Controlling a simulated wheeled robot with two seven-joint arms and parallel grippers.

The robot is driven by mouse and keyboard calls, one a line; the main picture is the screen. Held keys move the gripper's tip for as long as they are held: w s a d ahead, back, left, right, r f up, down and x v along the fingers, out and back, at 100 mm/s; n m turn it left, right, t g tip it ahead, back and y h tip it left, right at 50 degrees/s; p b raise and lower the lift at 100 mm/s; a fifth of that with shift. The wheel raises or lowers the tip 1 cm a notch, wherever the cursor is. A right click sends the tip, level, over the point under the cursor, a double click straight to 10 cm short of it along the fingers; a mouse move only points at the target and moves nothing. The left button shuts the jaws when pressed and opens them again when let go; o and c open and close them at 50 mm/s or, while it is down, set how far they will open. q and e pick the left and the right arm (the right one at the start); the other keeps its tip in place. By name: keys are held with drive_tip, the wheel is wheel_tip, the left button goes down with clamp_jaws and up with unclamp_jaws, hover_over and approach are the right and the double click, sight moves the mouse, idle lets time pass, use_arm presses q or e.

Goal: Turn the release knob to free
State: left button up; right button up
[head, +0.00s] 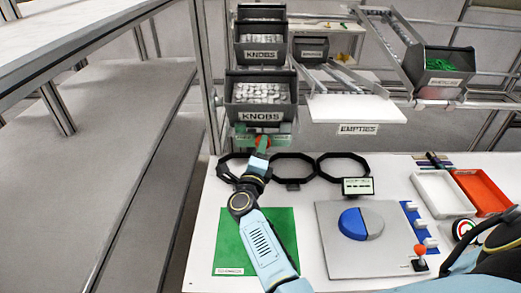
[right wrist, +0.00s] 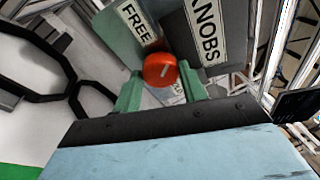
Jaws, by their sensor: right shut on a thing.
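The red release knob (head: 262,140) is on a green plate (head: 244,139) below the lower KNOBS bin, mostly hidden by my gripper in the head view. My right gripper (head: 261,155) reaches up to the knob. In the right wrist view its green fingers (right wrist: 161,90) stand on either side of the knob, shut on it. My left gripper is not in view.
The KNOBS bin (head: 260,88) full of pale knobs is just above. Black rings (head: 292,167) lie on the white bench behind a green mat (head: 228,235). A grey plate with a blue-and-grey disc (head: 360,222) and trays (head: 442,192) are to the right.

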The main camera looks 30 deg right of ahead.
drive_tip(key=shift+f+n, duration=0.1)
drive_tip(key=shift+n, duration=0.2)
idle(0.4)
drive_tip(key=o, duration=1)
drive_tip(key=shift+c, duration=0.2)
drive_tip(key=v, duration=1.2)
drive_tip(key=shift+p, duration=0.45)
